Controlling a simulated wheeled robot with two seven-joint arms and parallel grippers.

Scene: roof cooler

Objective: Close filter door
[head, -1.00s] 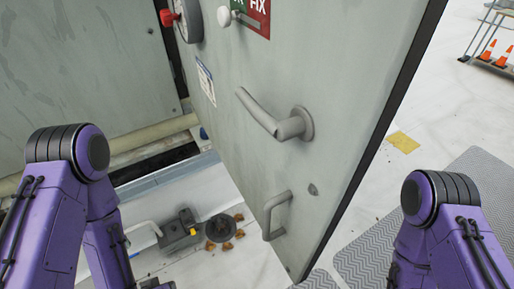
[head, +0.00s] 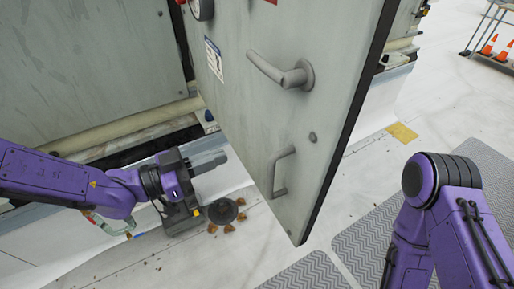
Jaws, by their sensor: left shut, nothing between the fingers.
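The filter door (head: 245,120) is a grey-green metal panel that stands open in the middle of the head view. It has a lever handle (head: 282,72) in its upper part and a U-shaped pull handle (head: 281,172) lower down. My left gripper (head: 222,158) is shut and empty. It points right, to the left of the door's lower part, and appears apart from the door. My right arm (head: 440,200) is at the lower right. Its gripper is out of the picture.
A grey cabinet wall (head: 80,70) with a pale pipe (head: 120,135) stands at the left. A dark round disc (head: 223,211) with brown bits around it lies on the white floor. Grey ridged mats (head: 385,245) lie at the lower right. Orange cones (head: 488,45) stand far off.

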